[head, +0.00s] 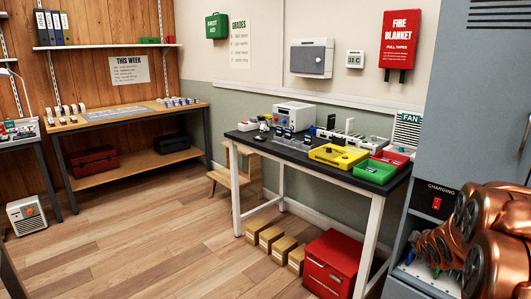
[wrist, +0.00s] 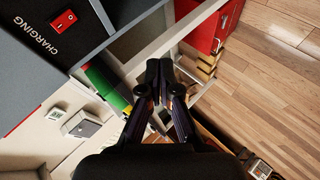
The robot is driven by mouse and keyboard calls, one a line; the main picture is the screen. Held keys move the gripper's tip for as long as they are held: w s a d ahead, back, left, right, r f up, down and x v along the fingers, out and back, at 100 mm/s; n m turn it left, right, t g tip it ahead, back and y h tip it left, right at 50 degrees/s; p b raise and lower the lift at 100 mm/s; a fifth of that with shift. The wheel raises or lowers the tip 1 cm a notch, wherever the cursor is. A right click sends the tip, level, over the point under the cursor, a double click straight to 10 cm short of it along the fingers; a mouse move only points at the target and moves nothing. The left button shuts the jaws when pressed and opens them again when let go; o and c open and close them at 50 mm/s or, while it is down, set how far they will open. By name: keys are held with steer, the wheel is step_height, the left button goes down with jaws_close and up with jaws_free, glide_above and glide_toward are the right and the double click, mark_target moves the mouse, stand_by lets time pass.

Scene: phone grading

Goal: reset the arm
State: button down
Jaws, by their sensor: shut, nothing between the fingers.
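My arm (head: 490,235) shows as copper-coloured links at the lower right of the head view, in front of the grey cabinet and cut off by the picture's edge. My gripper (wrist: 159,70) shows in the middle of the wrist view. Its dark fingers meet at the tips and hold nothing. It is well apart from the workbench, whose white frame and green tray (wrist: 101,86) lie beyond it, turned in the picture. I cannot make out the gripper in the head view.
A red drawer cabinet (head: 331,265) and several boxes stand below. The grey charging cabinet (head: 447,110) is close at right.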

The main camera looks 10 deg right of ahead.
steer(key=s+a+m+g+y, duration=0.5)
steer(key=s+a+m+g, duration=0.5)
steer(key=s+a, duration=2.5)
steer(key=s+r+n+g+p, duration=0.1)
steer(key=s+r+n+p, duration=0.1)
steer(key=r+p, duration=2)
steer(key=shift+s+d+r+p, duration=0.3)
steer(key=shift+s+d+r, duration=0.2)
steer(key=shift+r, duration=0.4)
